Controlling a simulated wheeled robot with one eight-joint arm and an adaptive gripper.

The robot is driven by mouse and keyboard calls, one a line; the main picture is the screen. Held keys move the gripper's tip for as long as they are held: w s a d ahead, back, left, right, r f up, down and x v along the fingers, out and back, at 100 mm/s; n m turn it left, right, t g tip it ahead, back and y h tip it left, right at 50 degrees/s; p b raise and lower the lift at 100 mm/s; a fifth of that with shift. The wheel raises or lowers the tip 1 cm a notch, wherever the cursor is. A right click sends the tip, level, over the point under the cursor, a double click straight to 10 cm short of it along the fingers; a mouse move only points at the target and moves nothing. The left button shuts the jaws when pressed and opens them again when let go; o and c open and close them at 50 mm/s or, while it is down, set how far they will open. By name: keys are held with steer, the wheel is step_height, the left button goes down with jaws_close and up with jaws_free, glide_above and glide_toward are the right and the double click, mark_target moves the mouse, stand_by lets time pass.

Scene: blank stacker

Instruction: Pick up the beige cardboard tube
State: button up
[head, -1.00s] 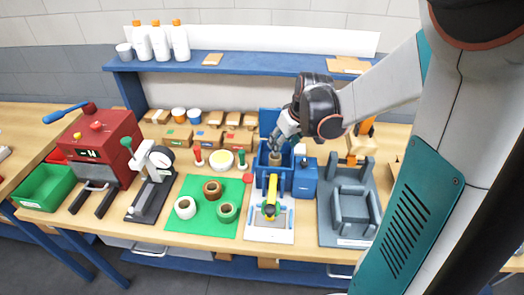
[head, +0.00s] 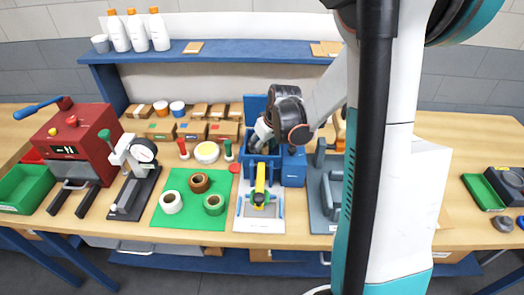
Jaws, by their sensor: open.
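A beige-brown cylindrical piece, which looks like the cardboard tube (head: 262,149), shows only partly inside the blue stacker frame (head: 247,168) at the middle of the bench. My gripper (head: 257,141) is open and points down into the top of this frame, at the tube's upper end. The fingertips are small and partly hidden by the frame and my wrist, so I cannot tell whether they touch the tube. The tube's lower part is hidden by the blue frame.
A yellow lever (head: 260,183) stands in front of the frame, and a blue box (head: 293,168) stands right beside it. A green mat (head: 187,217) with three rolls lies to the left. A blue shelf (head: 235,56) runs behind.

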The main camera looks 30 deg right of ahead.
steer(key=c, duration=0.5)
steer(key=shift+r, duration=0.2)
